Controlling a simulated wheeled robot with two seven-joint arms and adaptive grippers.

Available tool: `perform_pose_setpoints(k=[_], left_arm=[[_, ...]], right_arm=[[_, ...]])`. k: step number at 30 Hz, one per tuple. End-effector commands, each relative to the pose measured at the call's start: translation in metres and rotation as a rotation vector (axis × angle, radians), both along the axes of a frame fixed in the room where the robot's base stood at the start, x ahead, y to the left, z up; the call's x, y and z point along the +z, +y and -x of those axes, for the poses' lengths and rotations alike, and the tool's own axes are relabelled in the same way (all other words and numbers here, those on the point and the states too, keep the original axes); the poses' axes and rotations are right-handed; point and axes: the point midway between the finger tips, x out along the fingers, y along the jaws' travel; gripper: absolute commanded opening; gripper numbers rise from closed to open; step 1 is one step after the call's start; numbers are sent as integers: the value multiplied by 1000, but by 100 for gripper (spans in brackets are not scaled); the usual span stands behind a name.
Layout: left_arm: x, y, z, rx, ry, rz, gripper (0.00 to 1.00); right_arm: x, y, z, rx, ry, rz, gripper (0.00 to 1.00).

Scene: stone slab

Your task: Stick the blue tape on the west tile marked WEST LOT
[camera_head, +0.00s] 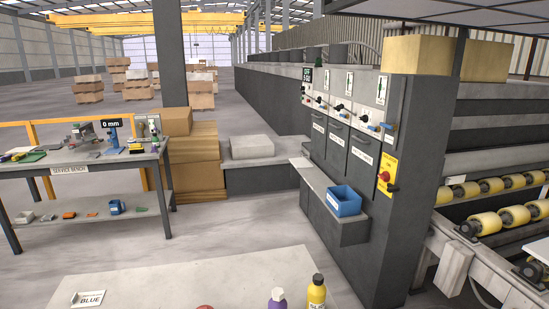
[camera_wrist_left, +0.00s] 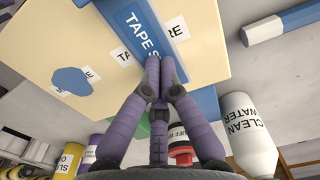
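In the left wrist view, my left gripper (camera_wrist_left: 156,82) has its fingertips together, and I see nothing clearly held between them. The fingertips lie in front of a cream surface (camera_wrist_left: 60,35) with a blue strip lettered "TAPE S" (camera_wrist_left: 140,25), the rest of the lettering hidden by the fingers. I cannot tell if the fingertips touch it. A blue patch (camera_wrist_left: 72,82) shows on the cream surface at left, over a white label. No tile lettered WEST LOT can be made out in either view. My right gripper is not in view.
A pale slab (camera_head: 190,280) in front holds a "BLUE" card (camera_head: 90,298), a purple bottle (camera_head: 277,299) and a yellow bottle (camera_head: 316,292). A blue bin (camera_head: 343,201) sits on a ledge at right. The service bench (camera_head: 70,168) stands left. A "CLEAN WATER" bottle (camera_wrist_left: 248,130) is near my left gripper.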

Motion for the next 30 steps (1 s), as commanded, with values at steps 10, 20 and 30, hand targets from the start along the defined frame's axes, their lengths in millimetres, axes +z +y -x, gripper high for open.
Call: perform_pose_setpoints(k=[10,20,30], left_arm=[[21,0,1,-1,3,1,0],[44,0,0,-1,1,0,0],[67,0,0,-1,1,0,0]], right_arm=[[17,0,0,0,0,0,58],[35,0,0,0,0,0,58],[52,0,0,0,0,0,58]])
